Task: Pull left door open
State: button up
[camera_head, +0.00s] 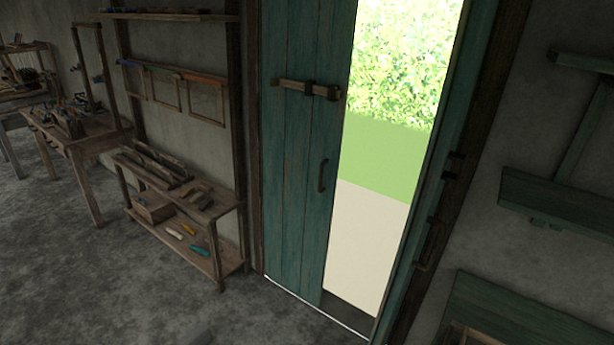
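The left door (298,150) is a teal plank door near the middle of the view. It stands in the left part of the doorway and looks closed or nearly so. A dark vertical pull handle (323,175) is on its right side. A wooden bolt (306,89) lies across its upper part. To its right the doorway is open to bright daylight, foliage and pale ground. A teal upright (440,170), a door panel seen edge-on or part of the frame, stands at the right of the opening, with dark brackets. My gripper is not in view.
A low wooden shelf (213,208) with tools and wood pieces stands against the wall left of the door. A workbench (95,140) is farther left. Teal wall shelves (560,205) are at the right. The grey floor (130,285) in front is clear.

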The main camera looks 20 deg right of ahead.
aim_at(311, 42)
jog(key=u, duration=0.5)
jog(key=i, duration=1.2)
jog(key=u, duration=0.35)
jog(key=i, duration=1.35)
jog(key=z, duration=0.9)
jog(key=i, duration=0.85)
jog(key=z, duration=0.55)
